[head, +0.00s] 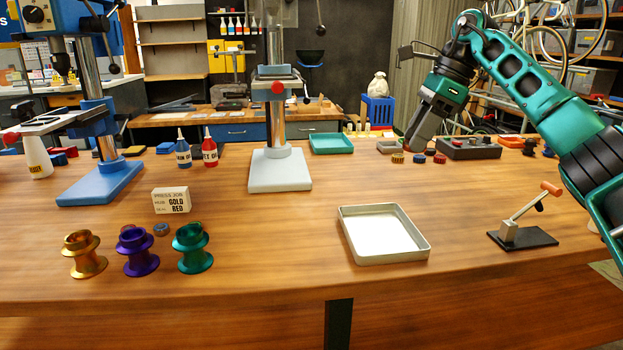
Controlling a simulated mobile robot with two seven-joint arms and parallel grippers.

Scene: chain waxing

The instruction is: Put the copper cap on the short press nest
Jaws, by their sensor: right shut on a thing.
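My right gripper (409,146) reaches down over the back right of the table, close above a row of small caps. It is shut; a small brownish-orange bit shows at its tips, seemingly the copper cap, mostly hidden by the fingers. A gold cap (397,158), a blue cap (419,159) and a red cap (439,159) sit beside and below it. A press with a white base (280,172) stands at centre, and a blue press (100,185) stands at left. I cannot tell which is the short one or make out its nest. My left gripper is out of view.
A metal tray (427,248) lies at front centre-right, with a lever clamp (508,236) to its right. Gold (84,262), purple (138,262) and green (192,260) hubs stand front left by a job card (171,201). A teal tray (332,144) and dark box (470,149) are behind.

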